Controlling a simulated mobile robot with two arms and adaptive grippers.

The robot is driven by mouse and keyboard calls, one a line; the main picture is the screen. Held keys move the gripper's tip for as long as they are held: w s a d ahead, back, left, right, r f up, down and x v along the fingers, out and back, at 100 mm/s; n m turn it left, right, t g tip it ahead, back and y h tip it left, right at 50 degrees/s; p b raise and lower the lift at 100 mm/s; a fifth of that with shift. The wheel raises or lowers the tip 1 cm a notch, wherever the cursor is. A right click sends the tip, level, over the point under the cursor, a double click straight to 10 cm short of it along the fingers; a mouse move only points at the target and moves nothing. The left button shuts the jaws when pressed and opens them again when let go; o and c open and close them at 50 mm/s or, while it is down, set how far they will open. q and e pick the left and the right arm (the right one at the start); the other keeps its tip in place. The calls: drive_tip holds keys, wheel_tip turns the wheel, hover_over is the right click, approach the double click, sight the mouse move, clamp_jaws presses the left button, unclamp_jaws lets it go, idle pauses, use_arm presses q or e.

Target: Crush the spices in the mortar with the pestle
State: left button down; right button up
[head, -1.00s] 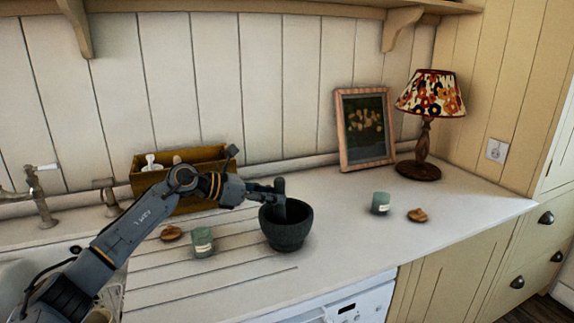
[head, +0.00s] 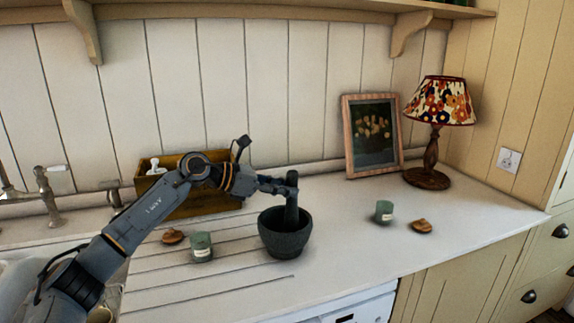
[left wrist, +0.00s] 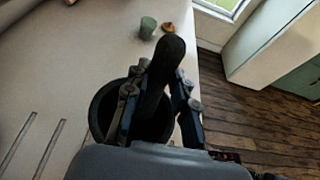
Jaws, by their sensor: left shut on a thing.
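The dark stone mortar (head: 285,239) stands upright on the white worktop, in the middle of the head view. My left gripper (head: 284,187) is over its rim, shut on the dark pestle (head: 292,207). The pestle stands nearly upright, its lower end hidden inside the mortar. In the left wrist view the pestle (left wrist: 168,62) rises between the fingers, with the mortar (left wrist: 101,112) behind and below them. The spices inside cannot be made out. My right gripper does not show.
A green jar (head: 201,247) and wooden lid (head: 173,236) are left of the mortar. Another green jar (head: 384,211) and lid (head: 421,226) are to the right. A wooden box (head: 190,168), picture frame (head: 347,140) and lamp (head: 431,150) stand at the back. Front worktop is clear.

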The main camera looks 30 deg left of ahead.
sight(290, 172)
use_arm(q)
wheel_tip(290, 172, up, 4)
drive_tip(key=shift+w+r+p, duration=0.1)
drive_tip(key=shift+r+p, duration=0.1)
drive_tip(key=shift+p, duration=0.9)
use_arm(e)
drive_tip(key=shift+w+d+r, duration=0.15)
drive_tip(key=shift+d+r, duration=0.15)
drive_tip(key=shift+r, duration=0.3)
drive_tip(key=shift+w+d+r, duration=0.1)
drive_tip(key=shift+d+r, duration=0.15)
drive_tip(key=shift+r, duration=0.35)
use_arm(q)
drive_tip(key=shift+r, duration=0.1)
wheel_tip(290, 172, up, 4)
drive_tip(key=p, duration=0.3)
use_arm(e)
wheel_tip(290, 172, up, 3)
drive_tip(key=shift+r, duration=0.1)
